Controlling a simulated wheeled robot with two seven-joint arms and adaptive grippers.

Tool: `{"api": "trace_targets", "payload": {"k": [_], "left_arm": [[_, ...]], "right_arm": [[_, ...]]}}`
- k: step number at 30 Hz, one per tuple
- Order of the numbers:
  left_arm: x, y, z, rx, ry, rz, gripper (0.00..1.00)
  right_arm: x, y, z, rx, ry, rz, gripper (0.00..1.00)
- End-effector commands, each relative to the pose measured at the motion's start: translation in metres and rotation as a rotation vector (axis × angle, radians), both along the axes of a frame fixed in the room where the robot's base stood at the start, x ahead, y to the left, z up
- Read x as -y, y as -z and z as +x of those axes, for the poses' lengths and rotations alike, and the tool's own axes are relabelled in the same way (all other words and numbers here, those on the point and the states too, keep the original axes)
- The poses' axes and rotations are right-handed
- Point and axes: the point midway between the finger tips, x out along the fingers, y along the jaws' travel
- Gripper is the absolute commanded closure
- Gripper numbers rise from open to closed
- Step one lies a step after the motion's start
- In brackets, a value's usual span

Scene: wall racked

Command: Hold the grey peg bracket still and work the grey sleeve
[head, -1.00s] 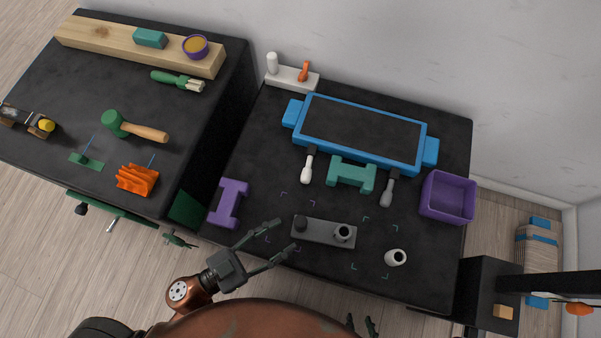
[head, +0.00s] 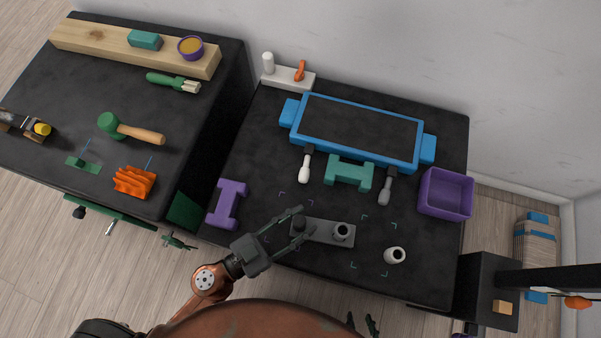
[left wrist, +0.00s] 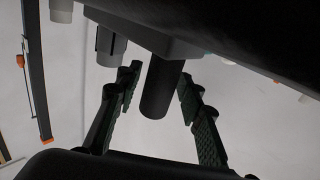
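The grey peg bracket (head: 322,240) lies on the black table, a flat plate with a dark peg (head: 299,221) at its left end. The grey sleeve (head: 342,232) stands upright at its right end. My left gripper (head: 302,227) is open at the bracket's left end, its fingers on either side of the dark peg. In the left wrist view the dark peg (left wrist: 162,90) hangs between the open fingers, with a gap visible on both sides; the grey sleeve (left wrist: 110,47) is beyond the left finger. My right gripper (head: 362,324) shows only its fingertips, spread apart, at the bottom edge.
A white sleeve (head: 395,256) stands right of the bracket. A purple block (head: 228,203) is to the left, a teal block (head: 348,173) and two handled tools behind. A blue tray (head: 425,148) and purple bin (head: 462,180) stand further back and right.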

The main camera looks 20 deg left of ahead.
Motion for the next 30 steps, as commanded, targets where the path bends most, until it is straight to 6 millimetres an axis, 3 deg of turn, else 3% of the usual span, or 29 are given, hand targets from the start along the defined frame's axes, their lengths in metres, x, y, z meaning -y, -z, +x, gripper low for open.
{"api": "trace_targets", "payload": {"k": [14,19,20,23,30], "left_arm": [[-0.0002,0.0000,-0.0001,0.000,0.000,0.000,0.99],[-0.0003,0.0000,-0.0002,0.000,0.000,0.000,1.00],[-0.0003,0.0000,-0.0001,0.000,0.000,0.000,0.76],[-0.0003,0.0000,-0.0001,0.000,0.000,0.000,0.69],[-0.0002,-0.0001,-0.0001,0.000,0.000,0.000,0.69]], "right_arm": [[0.0000,0.0000,0.0000,0.000,0.000,0.000,0.60],[0.0000,0.0000,0.0000,0.000,0.000,0.000,0.60],[0.0000,0.0000,0.0000,0.000,0.000,0.000,0.60],[0.0000,0.0000,0.0000,0.000,0.000,0.000,0.60],[0.0001,0.0000,0.0000,0.000,0.000,0.000,0.60]]}}
